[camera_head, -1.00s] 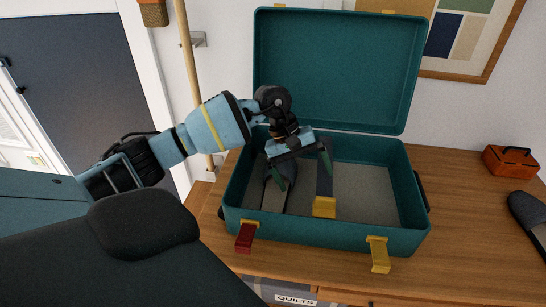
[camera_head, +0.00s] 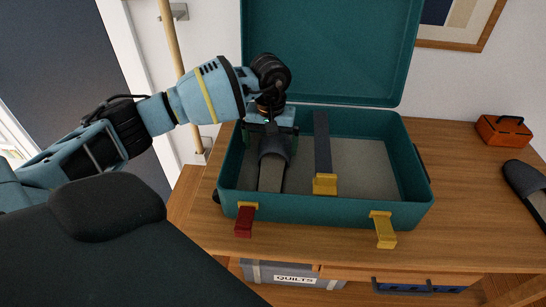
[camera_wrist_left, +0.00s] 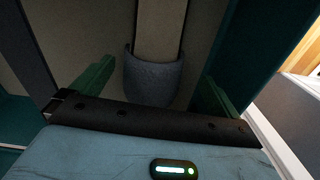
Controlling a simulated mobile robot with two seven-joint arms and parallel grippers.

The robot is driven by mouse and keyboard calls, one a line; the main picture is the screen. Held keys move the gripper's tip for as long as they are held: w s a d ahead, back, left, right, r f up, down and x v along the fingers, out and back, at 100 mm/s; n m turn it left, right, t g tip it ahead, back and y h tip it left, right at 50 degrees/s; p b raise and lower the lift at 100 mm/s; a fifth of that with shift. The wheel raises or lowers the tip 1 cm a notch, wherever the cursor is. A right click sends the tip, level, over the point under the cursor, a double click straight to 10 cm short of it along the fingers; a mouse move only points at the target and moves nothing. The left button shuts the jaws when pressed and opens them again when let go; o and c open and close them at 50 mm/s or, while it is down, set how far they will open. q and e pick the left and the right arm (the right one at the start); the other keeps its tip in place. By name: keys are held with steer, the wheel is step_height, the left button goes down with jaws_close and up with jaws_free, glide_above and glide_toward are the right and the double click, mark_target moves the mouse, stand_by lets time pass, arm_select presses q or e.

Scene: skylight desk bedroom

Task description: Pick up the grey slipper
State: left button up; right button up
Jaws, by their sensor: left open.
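A grey slipper (camera_head: 274,162) lies in the left part of the open teal suitcase (camera_head: 330,228), its closed toe towards the back and its pale sole towards the front. My left gripper (camera_head: 270,138) is inside the case over the slipper's toe end. In the left wrist view the open green fingers (camera_wrist_left: 156,76) stand on either side of the grey toe band (camera_wrist_left: 153,80), with gaps on both sides. The gripper's body hides part of the slipper's toe end in the head view. A second dark grey slipper (camera_head: 526,182) lies on the desk at the right. My right gripper is out of view.
A dark strap with a yellow buckle (camera_head: 325,184) runs through the case, right of the slipper. A red latch (camera_head: 245,221) and a yellow latch (camera_head: 384,229) hang at the front. An orange box (camera_head: 503,131) stands on the wooden desk (camera_head: 465,215). The case's right side is clear.

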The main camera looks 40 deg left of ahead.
mark_target(273, 149)
arm_select(q)
steer(key=shift+w+d+f, duration=0.15)
steer(key=shift+f, duration=1.2)
steer(key=shift+w+d+f, duration=0.1)
steer(key=shift+f, duration=1.2)
steer(key=c, duration=1.1)
